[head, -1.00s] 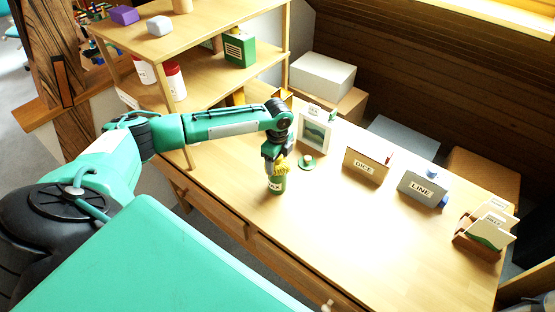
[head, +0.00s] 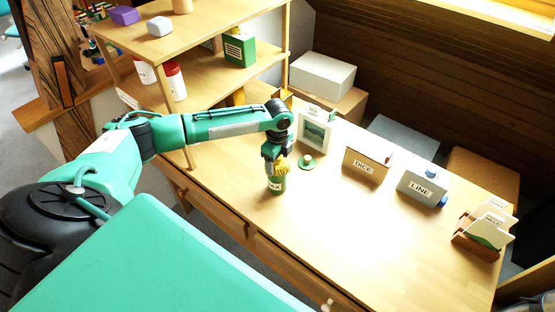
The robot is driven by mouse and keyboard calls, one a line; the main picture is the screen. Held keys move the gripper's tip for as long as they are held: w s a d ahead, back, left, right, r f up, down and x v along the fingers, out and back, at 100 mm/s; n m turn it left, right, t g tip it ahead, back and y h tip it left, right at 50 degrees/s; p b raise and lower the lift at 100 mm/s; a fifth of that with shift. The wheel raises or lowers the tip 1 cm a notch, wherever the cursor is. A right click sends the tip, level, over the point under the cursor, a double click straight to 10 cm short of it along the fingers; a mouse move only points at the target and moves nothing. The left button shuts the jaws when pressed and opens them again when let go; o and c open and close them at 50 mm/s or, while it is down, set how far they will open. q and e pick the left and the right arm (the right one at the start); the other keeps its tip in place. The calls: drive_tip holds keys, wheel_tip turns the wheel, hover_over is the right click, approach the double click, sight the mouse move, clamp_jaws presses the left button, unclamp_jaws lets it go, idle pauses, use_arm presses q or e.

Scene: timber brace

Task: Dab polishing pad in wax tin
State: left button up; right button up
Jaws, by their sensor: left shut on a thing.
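My left gripper (head: 274,160) points down over the near-left part of the table, shut on a yellow polishing pad (head: 283,169). The green wax tin (head: 276,186) with a white-lettered label stands upright directly below. The pad is at the tin's top opening and overlaps its rim; whether it touches the wax is hidden. A green round lid with a pale knob (head: 307,161) lies on the table just right of the gripper. My right gripper is not in view.
A shelf unit (head: 215,72) rises at left. The table's front middle is clear.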

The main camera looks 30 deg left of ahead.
sight(280, 158)
use_arm(q)
drive_tip(key=shift+r+p, duration=3.35)
drive_tip(key=shift+r, duration=0.15)
drive_tip(key=shift+f, duration=0.1)
drive_tip(key=shift+s+d+r+n+b, duration=0.15)
drive_tip(key=shift+d+r+n+b, duration=0.15)
drive_tip(key=shift+d+n, duration=0.25)
drive_tip(key=s+d+r+n+b, duration=0.5)
drive_tip(key=s+d+r+n, duration=0.4)
drive_tip(key=s+d+n, duration=0.4)
drive_tip(key=n, duration=0.4)
drive_tip(key=shift+d, duration=0.4)
